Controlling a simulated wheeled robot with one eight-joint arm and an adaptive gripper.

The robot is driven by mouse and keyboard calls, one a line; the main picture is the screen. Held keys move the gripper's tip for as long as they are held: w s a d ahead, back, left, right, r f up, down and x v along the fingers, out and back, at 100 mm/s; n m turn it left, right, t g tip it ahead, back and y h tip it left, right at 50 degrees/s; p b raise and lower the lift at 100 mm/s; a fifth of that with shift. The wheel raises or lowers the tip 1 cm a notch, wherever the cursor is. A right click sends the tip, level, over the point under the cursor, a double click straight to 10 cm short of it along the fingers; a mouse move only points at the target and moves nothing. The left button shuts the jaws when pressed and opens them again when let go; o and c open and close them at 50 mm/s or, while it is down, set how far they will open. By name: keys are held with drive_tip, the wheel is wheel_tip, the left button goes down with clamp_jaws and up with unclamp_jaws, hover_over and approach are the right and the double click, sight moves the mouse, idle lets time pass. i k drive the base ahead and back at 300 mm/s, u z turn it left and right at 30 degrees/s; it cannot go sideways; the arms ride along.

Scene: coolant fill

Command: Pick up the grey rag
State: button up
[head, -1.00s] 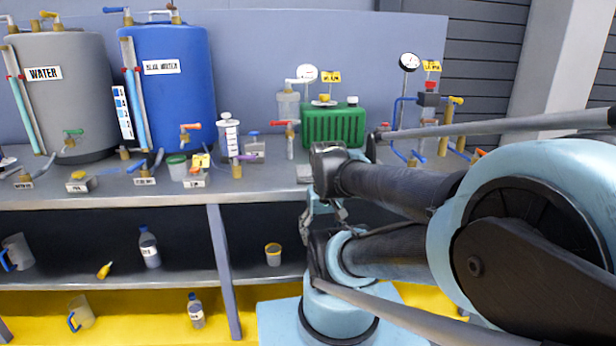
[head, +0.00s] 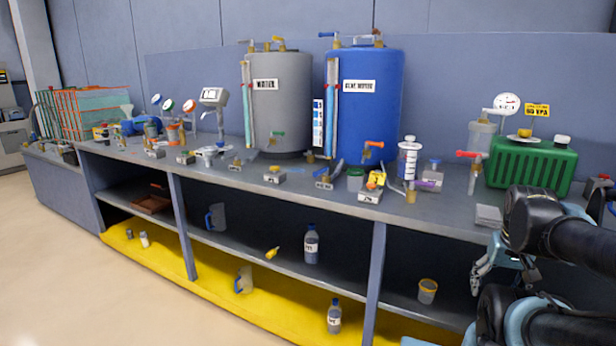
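The workbench (head: 440,207) holds a grey tank (head: 282,110), a blue tank (head: 368,120), valves and the green box (head: 531,166). A yellow-rimmed cup (head: 427,291) and bottles stand below. Open floor (head: 130,300) lies at the left.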

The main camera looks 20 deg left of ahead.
sight(488, 217)
drive_tip(key=u, duration=0.4)
drive_tip(key=k, duration=1.25)
drive_tip(key=z, duration=1)
drive_tip(key=i, duration=1)
drive_tip(key=z, duration=0.05)
